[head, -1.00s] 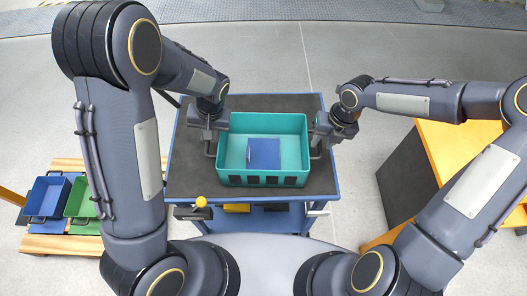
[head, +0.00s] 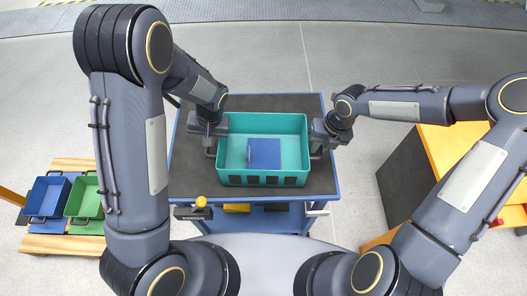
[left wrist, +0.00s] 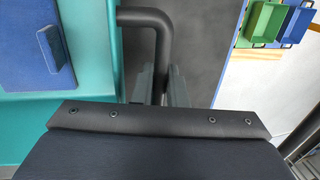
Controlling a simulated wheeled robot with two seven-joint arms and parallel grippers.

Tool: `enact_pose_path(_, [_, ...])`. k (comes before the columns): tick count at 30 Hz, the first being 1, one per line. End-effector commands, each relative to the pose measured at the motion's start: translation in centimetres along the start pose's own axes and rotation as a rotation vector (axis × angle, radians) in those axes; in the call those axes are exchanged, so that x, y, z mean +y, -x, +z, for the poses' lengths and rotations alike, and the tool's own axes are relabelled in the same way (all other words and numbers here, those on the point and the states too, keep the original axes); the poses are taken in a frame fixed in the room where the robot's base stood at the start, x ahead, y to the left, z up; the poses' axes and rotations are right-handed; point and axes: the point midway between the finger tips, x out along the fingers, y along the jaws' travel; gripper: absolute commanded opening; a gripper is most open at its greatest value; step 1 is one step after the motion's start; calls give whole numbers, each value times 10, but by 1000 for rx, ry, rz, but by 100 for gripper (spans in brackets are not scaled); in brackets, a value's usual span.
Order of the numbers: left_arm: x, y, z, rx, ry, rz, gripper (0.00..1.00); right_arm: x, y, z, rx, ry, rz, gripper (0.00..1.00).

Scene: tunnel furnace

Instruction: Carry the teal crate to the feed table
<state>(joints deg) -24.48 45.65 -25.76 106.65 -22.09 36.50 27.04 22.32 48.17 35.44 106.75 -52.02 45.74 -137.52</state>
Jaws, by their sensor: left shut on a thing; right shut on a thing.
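The teal crate (head: 263,181) stands upright on the dark top of a blue cart (head: 320,183). A blue block-like piece (head: 264,153) lies inside it. My left gripper (head: 211,146) is at the crate's left handle. In the left wrist view, its fingers (left wrist: 160,88) are closed around the dark bar handle (left wrist: 147,17) beside the teal wall (left wrist: 100,60). My right gripper (head: 318,147) is at the crate's right handle and shut on it. The crate's underside is hidden, and I cannot tell whether it is clear of the cart top.
A wooden pallet (head: 60,240) at the left holds a blue crate (head: 46,196) and a green crate (head: 86,197). An orange-topped bench (head: 455,150) with a dark side stands at the right. Grey floor lies open behind the cart.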

Motion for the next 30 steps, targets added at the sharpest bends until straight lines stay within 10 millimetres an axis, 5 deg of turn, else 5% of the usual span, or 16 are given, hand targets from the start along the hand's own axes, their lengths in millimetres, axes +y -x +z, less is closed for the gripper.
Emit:
enact_pose_path(14, [-1,7,0,2,0,1,0,2,7,0,-2,0,1,0])
enact_pose_path(30, [-10,51,0,1,0,1,0,11,51,0,-1,0,1,0])
